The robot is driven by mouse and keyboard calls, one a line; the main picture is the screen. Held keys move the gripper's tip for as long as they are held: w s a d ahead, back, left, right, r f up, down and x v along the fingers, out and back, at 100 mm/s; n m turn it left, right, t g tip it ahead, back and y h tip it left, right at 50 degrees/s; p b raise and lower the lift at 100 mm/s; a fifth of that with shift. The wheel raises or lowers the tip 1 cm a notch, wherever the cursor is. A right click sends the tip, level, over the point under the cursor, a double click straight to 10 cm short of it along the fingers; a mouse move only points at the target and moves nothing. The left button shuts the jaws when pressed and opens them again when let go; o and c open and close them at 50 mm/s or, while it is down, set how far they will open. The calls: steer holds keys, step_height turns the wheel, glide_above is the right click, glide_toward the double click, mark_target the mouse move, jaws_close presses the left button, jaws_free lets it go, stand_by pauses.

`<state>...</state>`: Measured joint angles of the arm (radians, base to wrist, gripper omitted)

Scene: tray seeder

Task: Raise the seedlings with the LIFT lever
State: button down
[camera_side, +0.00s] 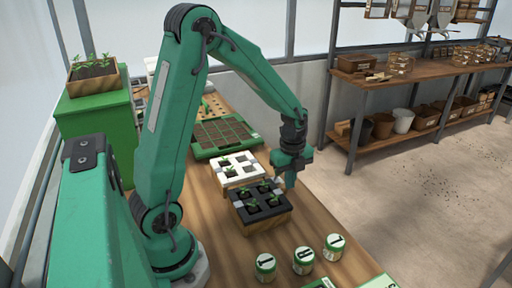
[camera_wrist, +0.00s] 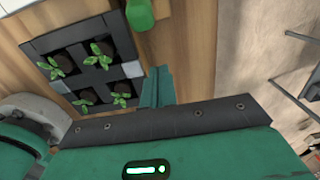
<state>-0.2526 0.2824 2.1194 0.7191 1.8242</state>
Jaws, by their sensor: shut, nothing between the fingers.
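Several green seedlings (camera_side: 266,189) stand in the cells of a black square holder (camera_side: 262,222) with wooden sides. In the wrist view the seedlings (camera_wrist: 103,55) and their holder (camera_wrist: 32,48) are at the upper left. My gripper (camera_side: 289,180) is just beyond the holder's right back corner in the side view; its shut fingers (camera_wrist: 157,88) show beside the holder in the wrist view, with nothing between them. A rounded green piece (camera_wrist: 140,14) stands by the holder at the top of the wrist view; I cannot tell whether it is the LIFT lever. No LIFT label is readable.
A white holder (camera_side: 227,183) with square openings sits behind the black one, and a green-rimmed seed tray (camera_side: 200,153) lies farther back. Three labelled cans (camera_side: 303,262) stand at the front. A planter box (camera_side: 95,84) is on a green cabinet (camera_side: 95,122) at left. Shelves stand at right.

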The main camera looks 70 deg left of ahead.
steer(key=shift+s+f, duration=0.1)
steer(key=shift+f, duration=0.65)
steer(key=shift+a+r, duration=0.3)
steer(key=shift+a, duration=0.35)
steer(key=shift+a+r, duration=0.35)
steer(key=shift+a, duration=0.25)
steer(key=shift+a+r, duration=0.3)
steer(key=shift+a, duration=0.35)
